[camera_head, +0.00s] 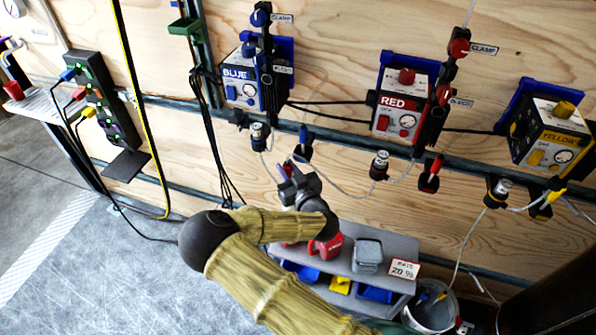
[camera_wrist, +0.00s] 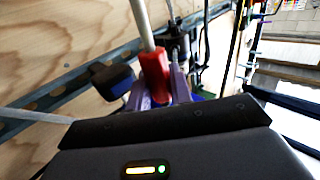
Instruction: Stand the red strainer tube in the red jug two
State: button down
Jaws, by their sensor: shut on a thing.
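My gripper (camera_head: 288,172) is in front of the wooden wall, below the blue pump. In the wrist view its two purple-grey fingers (camera_wrist: 157,92) are shut on the red strainer tube (camera_wrist: 154,72), a red piece with a pale hose rising from it. In the head view the held piece is too small to make out clearly. A red jug-like container (camera_head: 327,247) stands on the grey shelf unit below and right of my gripper, partly behind my arm. I cannot tell whether it is red jug two.
The red pump (camera_head: 400,105), blue pump (camera_head: 241,82) and yellow pump (camera_head: 552,130) hang on the wall above a rail. Thin hoses hang in front. A grey container (camera_head: 367,254) stands beside the red one. A bucket (camera_head: 433,308) stands at lower right. Floor at left is open.

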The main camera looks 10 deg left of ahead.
jog(key=shift+w+a+r, duration=0.1)
jog(key=shift+w+r, duration=0.05)
dwell(0.4)
jog(key=shift+f+b, duration=1.45)
jog(key=shift+f, duration=0.15)
jog(key=shift+f+b, duration=3.65)
jog(key=shift+f, duration=2.45)
jog(key=shift+f+b, duration=0.5)
jog(key=shift+f, duration=0.4)
jog(key=c, duration=1.2)
grip_release()
jog(key=shift+o, duration=0.2)
